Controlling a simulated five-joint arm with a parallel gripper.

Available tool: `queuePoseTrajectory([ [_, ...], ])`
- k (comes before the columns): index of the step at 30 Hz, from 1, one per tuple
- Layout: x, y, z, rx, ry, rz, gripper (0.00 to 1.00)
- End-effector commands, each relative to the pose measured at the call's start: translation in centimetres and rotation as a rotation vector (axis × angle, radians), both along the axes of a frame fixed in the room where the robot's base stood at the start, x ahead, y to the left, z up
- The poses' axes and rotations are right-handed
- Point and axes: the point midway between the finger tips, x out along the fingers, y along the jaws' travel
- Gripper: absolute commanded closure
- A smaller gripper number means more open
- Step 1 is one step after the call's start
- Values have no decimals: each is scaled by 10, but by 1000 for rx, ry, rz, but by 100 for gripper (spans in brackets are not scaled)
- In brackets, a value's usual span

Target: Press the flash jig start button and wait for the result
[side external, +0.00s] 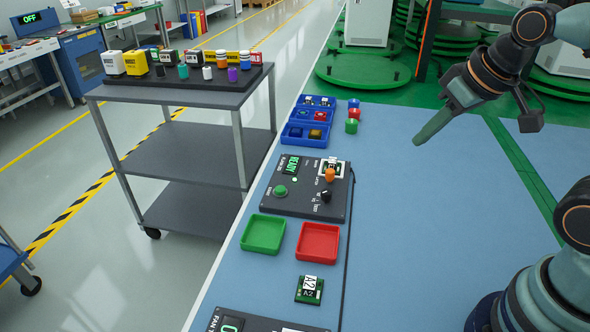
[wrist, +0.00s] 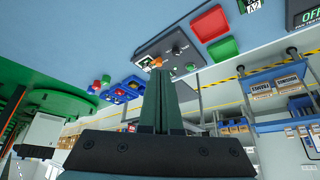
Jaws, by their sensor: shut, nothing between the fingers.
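The flash jig (side external: 305,190) is a dark panel on the blue bench. Its small display (side external: 290,164) reads READY in green. A round green button (side external: 281,191) sits at its left, with a small green light above it. An orange knob (side external: 330,175) stands by a white-framed socket and a black dial (side external: 325,196) is below it. My gripper (side external: 418,139) is shut and empty, in the air to the right of the jig and apart from it. In the wrist view my shut fingers (wrist: 165,75) point toward the jig (wrist: 170,50) and partly cover it.
A green tray (side external: 263,234) and a red tray (side external: 317,243) lie in front of the jig, with a board marked A2 (side external: 309,289) nearer. A blue bin (side external: 308,122) with coloured blocks is behind. The bench right of the jig is clear.

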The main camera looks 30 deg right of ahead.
Motion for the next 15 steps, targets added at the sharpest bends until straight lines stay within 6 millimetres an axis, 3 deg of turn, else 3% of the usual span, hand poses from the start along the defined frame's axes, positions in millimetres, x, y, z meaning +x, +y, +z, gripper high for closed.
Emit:
queuePoseTrajectory([
  [10,1,0,0,0,-1,-1,100],
  [15,15,4,0,17,-11,-18,100],
])
